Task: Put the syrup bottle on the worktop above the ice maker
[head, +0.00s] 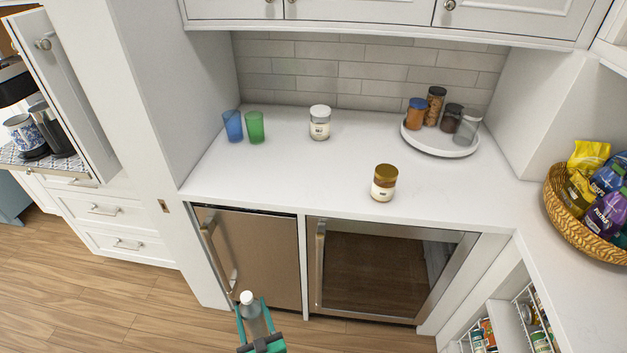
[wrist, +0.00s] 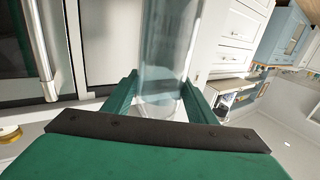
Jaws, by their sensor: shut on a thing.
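The syrup bottle (head: 249,302), clear with a white cap, is at the bottom of the head view. My gripper (head: 255,318) is shut on it and holds it in front of the cabinets, below the worktop's height in the picture. The wrist view shows the clear bottle (wrist: 168,45) between the green fingers of my gripper (wrist: 160,92); its cap is out of that view. The white worktop (head: 270,173) runs above a stainless-steel door (head: 258,255), which looks like the ice maker, and a glass-fronted appliance (head: 378,272) to its right.
On the worktop stand a blue cup (head: 233,126), a green cup (head: 256,127), a white-lidded jar (head: 320,123), a gold-lidded jar (head: 384,183) and a round tray (head: 438,151) with several jars. A snack basket (head: 580,234) is at right. The worktop's front left is clear.

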